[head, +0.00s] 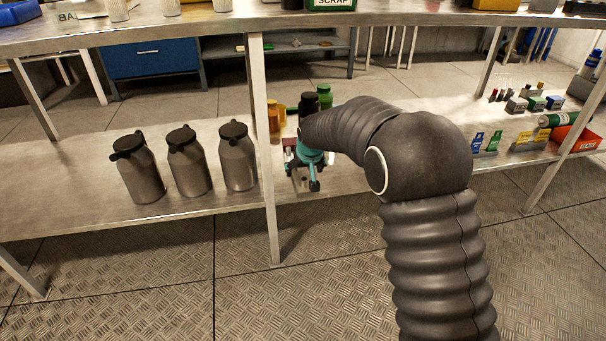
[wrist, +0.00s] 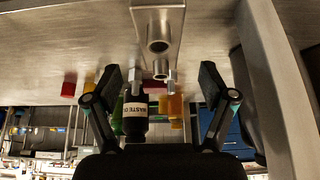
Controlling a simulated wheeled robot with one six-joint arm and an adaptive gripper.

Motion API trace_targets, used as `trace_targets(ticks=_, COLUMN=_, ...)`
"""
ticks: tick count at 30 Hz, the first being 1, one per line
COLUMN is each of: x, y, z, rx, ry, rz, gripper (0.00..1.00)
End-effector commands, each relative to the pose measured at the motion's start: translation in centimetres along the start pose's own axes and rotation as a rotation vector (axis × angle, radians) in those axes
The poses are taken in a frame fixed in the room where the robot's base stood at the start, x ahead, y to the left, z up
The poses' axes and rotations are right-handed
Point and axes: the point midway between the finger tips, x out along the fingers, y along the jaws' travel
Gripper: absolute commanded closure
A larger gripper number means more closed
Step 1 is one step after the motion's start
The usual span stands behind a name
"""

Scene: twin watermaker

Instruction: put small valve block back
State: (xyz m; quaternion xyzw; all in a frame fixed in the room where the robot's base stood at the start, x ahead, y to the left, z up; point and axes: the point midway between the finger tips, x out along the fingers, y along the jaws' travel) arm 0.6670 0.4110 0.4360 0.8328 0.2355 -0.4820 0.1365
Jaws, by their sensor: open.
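The small valve block (wrist: 158,20) is a grey metal block with round ports and fittings, at the top middle of the wrist view, against the lower shelf surface (wrist: 60,60). My gripper (wrist: 158,76) is open, with one finger on each side of the view and the block's fittings showing between them. I cannot tell if a finger touches the block.
A black waste bottle (wrist: 135,118), amber bottles (head: 274,118) and a green bottle (head: 325,95) stand behind my gripper. Several dark grey canisters (head: 238,160) stand left of the shelf leg (head: 262,150). Small boxes and a red tray (head: 577,136) are at the right. The shelf's far left is clear.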

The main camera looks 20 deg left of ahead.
Motion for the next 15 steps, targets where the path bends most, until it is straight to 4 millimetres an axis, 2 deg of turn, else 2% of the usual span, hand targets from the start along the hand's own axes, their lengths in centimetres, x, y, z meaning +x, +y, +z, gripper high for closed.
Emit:
trace_targets(ticks=1, x=-1.2, y=0.0, z=-0.1, rx=0.000, ry=0.003, rz=0.000, gripper=0.17)
trace_targets(ticks=6, x=-3.7, y=0.0, z=-0.1, rx=0.000, ry=0.001, rz=0.000, gripper=0.17)
trace_targets(ticks=15, x=-5.1, y=0.0, z=0.1, rx=0.000, ry=-0.001, rz=0.000, gripper=0.17)
